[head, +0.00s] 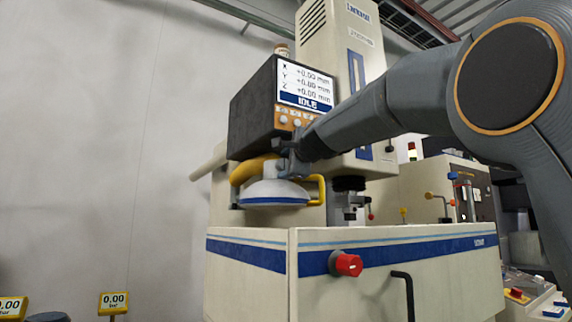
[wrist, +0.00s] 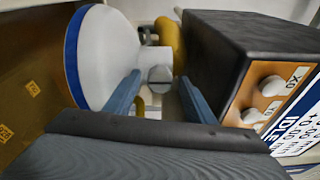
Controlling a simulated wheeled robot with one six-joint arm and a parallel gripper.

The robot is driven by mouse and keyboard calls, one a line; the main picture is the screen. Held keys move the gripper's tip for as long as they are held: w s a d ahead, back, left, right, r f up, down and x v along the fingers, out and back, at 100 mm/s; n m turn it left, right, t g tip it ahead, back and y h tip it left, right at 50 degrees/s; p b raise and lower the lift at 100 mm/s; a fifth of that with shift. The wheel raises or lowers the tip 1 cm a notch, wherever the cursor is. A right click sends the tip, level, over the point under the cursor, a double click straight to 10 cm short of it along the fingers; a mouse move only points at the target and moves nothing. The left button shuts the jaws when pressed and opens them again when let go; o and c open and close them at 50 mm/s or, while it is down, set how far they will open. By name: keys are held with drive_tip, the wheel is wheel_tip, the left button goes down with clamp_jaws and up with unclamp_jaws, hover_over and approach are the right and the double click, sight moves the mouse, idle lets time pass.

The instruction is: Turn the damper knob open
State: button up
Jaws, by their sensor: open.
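A round grey knob (wrist: 160,77) with a slot across its face shows in the wrist view, beside the white hood (wrist: 108,55) and below the yellow duct (wrist: 171,42). It looks like the damper knob. My gripper (wrist: 159,84) is open, its two blue fingers to the left and right of the knob; whether they touch it I cannot tell. In the head view my gripper (head: 290,160) is at the hood (head: 275,194), under the control box, and its fingers and the knob are hidden or too small to tell.
The black control box (head: 252,112) with its IDLE screen (head: 305,85) is close beside my gripper; its white buttons (wrist: 271,86) show in the wrist view. A yellow handle (head: 319,190) sits at the hood's right. A red knob (head: 347,264) is on the tank front below.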

drive_tip(key=b+v, duration=0.2)
drive_tip(key=v, duration=0.6)
drive_tip(key=shift+w, duration=0.1)
idle(0.4)
